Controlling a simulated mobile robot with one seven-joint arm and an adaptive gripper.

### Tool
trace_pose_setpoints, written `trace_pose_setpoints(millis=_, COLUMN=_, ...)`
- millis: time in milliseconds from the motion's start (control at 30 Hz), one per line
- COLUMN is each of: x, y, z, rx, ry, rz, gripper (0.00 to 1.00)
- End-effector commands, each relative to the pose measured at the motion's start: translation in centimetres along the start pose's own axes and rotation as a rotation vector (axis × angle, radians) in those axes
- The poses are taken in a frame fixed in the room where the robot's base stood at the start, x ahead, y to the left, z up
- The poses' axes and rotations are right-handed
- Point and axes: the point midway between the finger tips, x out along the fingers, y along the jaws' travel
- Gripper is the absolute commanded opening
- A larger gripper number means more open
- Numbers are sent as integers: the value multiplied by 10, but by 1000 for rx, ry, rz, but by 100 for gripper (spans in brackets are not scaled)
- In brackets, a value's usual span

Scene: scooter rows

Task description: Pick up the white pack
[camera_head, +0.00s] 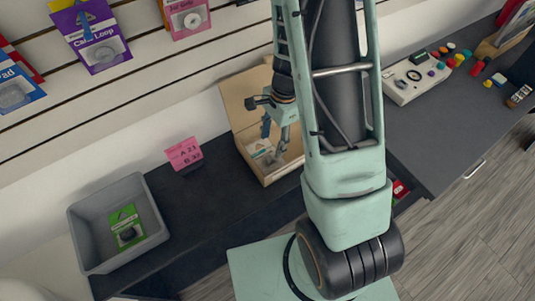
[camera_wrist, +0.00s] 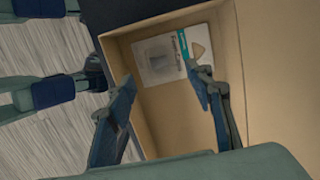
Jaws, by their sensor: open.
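The white pack (camera_wrist: 172,60) lies flat on the floor of an open cardboard box, near its far wall in the wrist view; it has a grey picture, a teal strip and a hang hole. In the head view the white pack (camera_head: 259,149) shows as a small patch inside the box (camera_head: 284,176). My gripper (camera_wrist: 165,85) is open, its two fingers reaching into the box and spread apart. The right fingertip overlaps the pack's edge in the picture; I cannot tell whether it touches. In the head view my gripper (camera_head: 272,150) points down into the box.
A grey bin (camera_head: 83,232) holding a green pack (camera_head: 127,228) stands at the left of the dark counter (camera_head: 200,205). A pink sign (camera_head: 184,153) stands between bin and box. A white tray (camera_head: 414,80) sits at the right. Packs hang on the slatted wall behind.

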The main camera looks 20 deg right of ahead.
Motion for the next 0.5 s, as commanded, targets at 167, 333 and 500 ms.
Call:
trace_pose_setpoints(millis=167, x=23, y=0, z=-1, rx=0, ry=0, rz=1, gripper=48)
trace_pose_setpoints(millis=333, x=33, y=1, z=-1, rx=0, ry=0, rz=1, gripper=48)
trace_pose_setpoints(millis=500, x=55, y=3, z=-3, rx=1, ry=0, rz=2, gripper=48)
